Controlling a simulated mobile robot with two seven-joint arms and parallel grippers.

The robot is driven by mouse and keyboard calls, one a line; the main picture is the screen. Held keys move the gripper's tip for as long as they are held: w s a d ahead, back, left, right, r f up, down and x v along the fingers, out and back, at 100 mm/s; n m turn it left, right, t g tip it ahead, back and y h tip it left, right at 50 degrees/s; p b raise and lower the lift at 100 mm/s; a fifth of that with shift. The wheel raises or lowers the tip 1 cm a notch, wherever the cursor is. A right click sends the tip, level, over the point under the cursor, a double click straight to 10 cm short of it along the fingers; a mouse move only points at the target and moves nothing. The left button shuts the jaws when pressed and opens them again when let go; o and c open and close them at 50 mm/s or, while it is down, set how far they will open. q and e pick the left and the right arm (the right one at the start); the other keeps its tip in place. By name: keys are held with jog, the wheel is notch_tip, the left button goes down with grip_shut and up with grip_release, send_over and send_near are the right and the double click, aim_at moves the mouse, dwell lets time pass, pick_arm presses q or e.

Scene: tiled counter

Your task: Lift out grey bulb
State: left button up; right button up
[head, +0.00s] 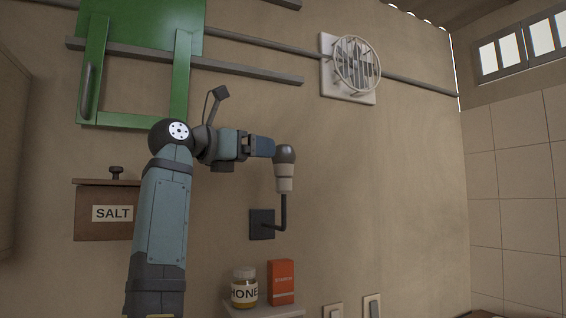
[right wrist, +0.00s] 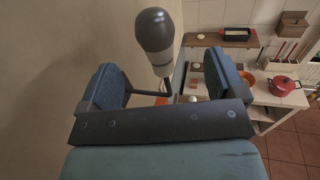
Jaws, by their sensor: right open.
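The grey bulb (head: 285,154) sits upright in a pale socket (head: 284,178) on a bent dark arm, fixed to a dark wall plate (head: 262,224). My right gripper (head: 271,147) is at the left of the bulb, at about its height, with its jaws toward it. In the right wrist view, the fingers (right wrist: 164,80) are spread apart, and the bulb (right wrist: 154,30) and socket (right wrist: 161,64) show beyond and between them. Nothing is held. I cannot tell whether a finger touches the bulb. My left gripper is not in view.
A honey jar (head: 244,288) and an orange-red box (head: 281,282) stand on a small shelf (head: 270,311) below the lamp. A caged fan (head: 355,66), a green folding panel (head: 140,30) and a salt box (head: 104,213) are on the wall. Space right of the bulb looks clear.

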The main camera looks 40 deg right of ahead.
aim_at(285, 177)
jog(key=d+p, duration=0.2)
jog(key=d, duration=0.4)
jog(key=shift+w+d+r+p, duration=0.1)
jog(key=shift+d+p, duration=0.2)
jog(key=shift+d, duration=0.05)
jog(key=d, duration=0.1)
jog(key=d+p, duration=0.1)
jog(key=shift+w+d+f, duration=0.15)
jog(key=shift+d+f, duration=0.05)
jog(key=shift+d, duration=0.2)
jog(key=shift+d+f, duration=0.1)
jog(key=shift+d, duration=0.25)
jog(key=shift+a, duration=0.2)
jog(key=c, duration=0.3)
jog(key=shift+a, duration=0.1)
jog(key=c, duration=0.7)
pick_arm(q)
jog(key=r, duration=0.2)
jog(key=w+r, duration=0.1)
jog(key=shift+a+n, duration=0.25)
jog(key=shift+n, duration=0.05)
